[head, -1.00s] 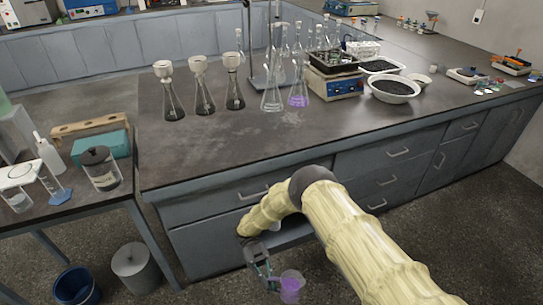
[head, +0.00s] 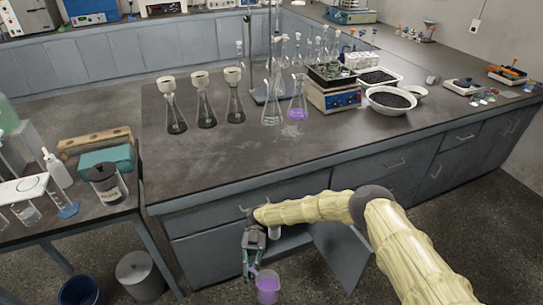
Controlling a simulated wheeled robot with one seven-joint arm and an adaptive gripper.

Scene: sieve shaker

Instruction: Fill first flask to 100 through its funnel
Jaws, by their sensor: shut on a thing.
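My gripper (head: 251,268) is shut on a beaker of purple liquid (head: 267,288). It holds the beaker upright, low in front of the bench and below the bench top. Three conical flasks stand in a row at the left of the bench: a left flask (head: 176,122), a middle flask (head: 206,117) and a right flask (head: 235,112). Each has a dark bottom and a pale funnel in its neck: the left funnel (head: 167,85), the middle funnel (head: 200,79) and the right funnel (head: 232,75). Which flask counts as first is not marked.
A clear flask (head: 271,108) and a flask with purple liquid (head: 297,110) stand right of the row, near a blue shaker (head: 335,98) and a bowl of dark grains (head: 390,100). The bench front is clear. A cabinet door (head: 342,252) hangs open below. A side table stands left.

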